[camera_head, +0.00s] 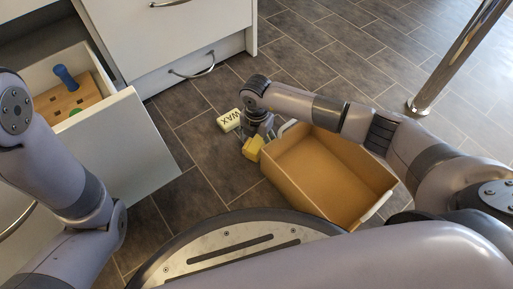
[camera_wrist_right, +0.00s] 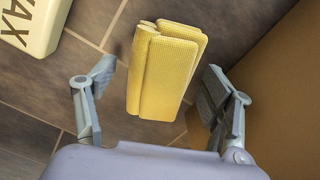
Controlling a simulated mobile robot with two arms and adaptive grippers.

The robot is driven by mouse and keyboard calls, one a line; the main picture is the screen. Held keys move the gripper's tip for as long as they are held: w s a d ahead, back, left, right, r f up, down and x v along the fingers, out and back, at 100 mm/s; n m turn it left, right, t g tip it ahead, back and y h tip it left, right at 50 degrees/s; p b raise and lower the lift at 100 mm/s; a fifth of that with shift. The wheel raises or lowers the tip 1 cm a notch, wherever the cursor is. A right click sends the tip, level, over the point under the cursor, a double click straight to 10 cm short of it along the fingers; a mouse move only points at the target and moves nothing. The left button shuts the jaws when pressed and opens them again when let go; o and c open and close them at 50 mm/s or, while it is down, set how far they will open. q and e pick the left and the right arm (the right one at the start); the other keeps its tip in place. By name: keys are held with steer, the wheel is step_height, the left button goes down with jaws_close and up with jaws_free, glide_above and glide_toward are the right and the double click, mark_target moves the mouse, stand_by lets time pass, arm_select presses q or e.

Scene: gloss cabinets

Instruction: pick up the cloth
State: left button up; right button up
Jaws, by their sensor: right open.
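The cloth (camera_head: 253,148) is yellow and folded into a thick pad. It is low by the floor, just left of the tan box, and it also shows in the right wrist view (camera_wrist_right: 165,72). My right gripper (camera_head: 265,134) is over it, pointing down. In the right wrist view my right gripper (camera_wrist_right: 157,78) is open, with one finger on each side of the cloth and gaps between. The right finger is close to the box wall. My left arm comes in at the left, but its gripper is not in view.
A tan open box (camera_head: 325,172) stands right of the cloth and looks empty. A cream WAX block (camera_head: 229,121) lies just beyond the cloth. An open drawer (camera_head: 128,140) at left holds a wooden block with a blue peg (camera_head: 66,77). A chrome post (camera_head: 455,60) stands at right.

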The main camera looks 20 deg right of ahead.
steer(key=shift+f, duration=0.1)
steer(key=c, duration=1.2)
